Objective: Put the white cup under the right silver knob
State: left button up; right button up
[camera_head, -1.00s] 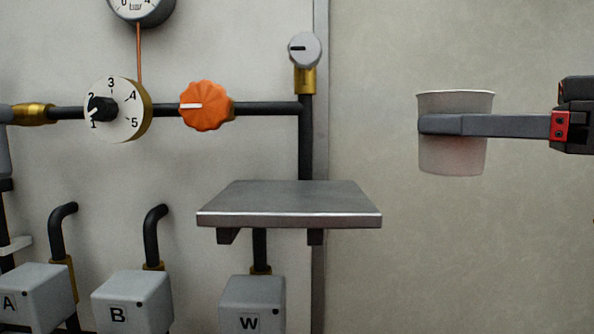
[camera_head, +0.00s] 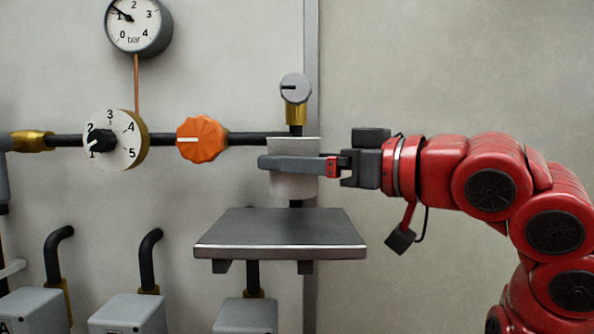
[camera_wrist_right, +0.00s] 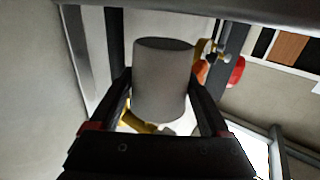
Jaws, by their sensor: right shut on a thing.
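The white cup (camera_head: 295,186) is upright in my right gripper (camera_head: 290,164), whose fingers are shut around its sides. The cup is held a little above the grey metal shelf (camera_head: 280,230), apart from it. The silver knob (camera_head: 295,88) sits on a brass fitting directly above the cup, at the right end of the pipe. In the right wrist view the cup (camera_wrist_right: 161,85) fills the space between the two dark fingers. My left gripper is not in view.
An orange knob (camera_head: 202,139) and a numbered dial (camera_head: 115,140) sit on the pipe to the left. A pressure gauge (camera_head: 139,26) hangs above them. Grey boxes (camera_head: 127,314) with bent black pipes stand below. The wall to the right is bare.

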jog(key=shift+w+f+p, duration=0.15)
jog(key=shift+f+p, duration=0.5)
jog(key=shift+f, duration=0.45)
jog(key=shift+s+f, duration=0.1)
jog(key=shift+s, duration=0.1)
jog(key=shift+w+f+b, duration=0.1)
jog(key=shift+f+b, duration=0.15)
jog(key=shift+b, duration=0.05)
jog(key=o, duration=1.2)
jog(key=shift+r, duration=0.1)
jog(key=shift+c, duration=0.2)
